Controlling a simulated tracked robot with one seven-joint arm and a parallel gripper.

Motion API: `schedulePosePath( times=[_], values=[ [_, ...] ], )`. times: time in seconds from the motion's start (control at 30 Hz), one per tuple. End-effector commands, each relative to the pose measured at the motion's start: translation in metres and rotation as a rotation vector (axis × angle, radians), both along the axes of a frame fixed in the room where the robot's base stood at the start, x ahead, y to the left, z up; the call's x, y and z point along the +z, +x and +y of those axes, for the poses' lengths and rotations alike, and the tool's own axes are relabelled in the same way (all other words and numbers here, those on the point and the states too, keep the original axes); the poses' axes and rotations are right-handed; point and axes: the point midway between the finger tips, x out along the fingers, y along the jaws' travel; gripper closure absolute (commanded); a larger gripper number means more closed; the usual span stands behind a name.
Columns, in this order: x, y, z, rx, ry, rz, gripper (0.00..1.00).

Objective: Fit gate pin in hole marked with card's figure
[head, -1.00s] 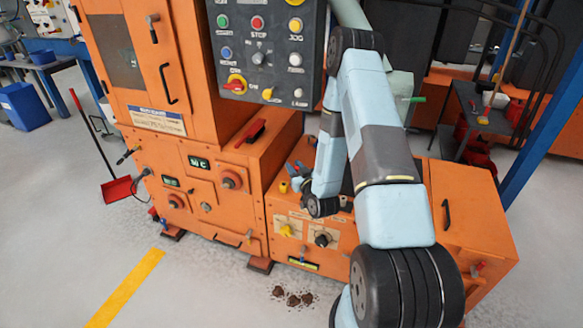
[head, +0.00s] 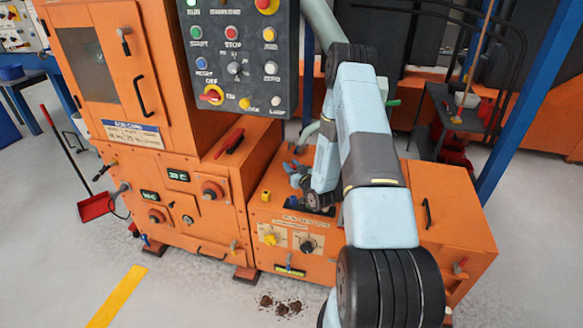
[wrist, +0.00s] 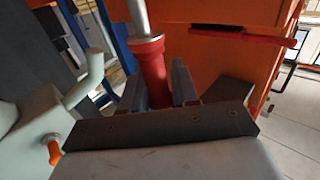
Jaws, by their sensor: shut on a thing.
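In the wrist view the gate pin (wrist: 153,68) has a red grip with a collar and a bare metal shaft running up out of the picture. My gripper (wrist: 159,88) is shut on the red grip, one finger on each side. In the head view my gripper (head: 297,172) is small, above the top of the low orange housing (head: 340,225), partly behind my arm. The pin cannot be made out there. I cannot make out the card, its figure or the marked holes in either view.
A dark control box (head: 238,55) with buttons hangs left of my arm. A red dustpan (head: 97,207) and dark spilled lumps (head: 280,305) are on the floor. Front floor is mostly clear.

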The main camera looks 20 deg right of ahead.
Motion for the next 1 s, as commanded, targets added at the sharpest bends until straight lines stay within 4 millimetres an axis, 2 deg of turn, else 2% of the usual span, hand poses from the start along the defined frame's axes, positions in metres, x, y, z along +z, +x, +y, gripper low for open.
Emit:
schedulePosePath(
  times=[0.6, 1.0],
  values=[
    [-0.045, 0.000, 0.000, 0.001, 0.000, 0.000, 1.00],
    [-0.055, 0.000, 0.000, 0.001, 0.000, -0.001, 1.00]
  ],
)
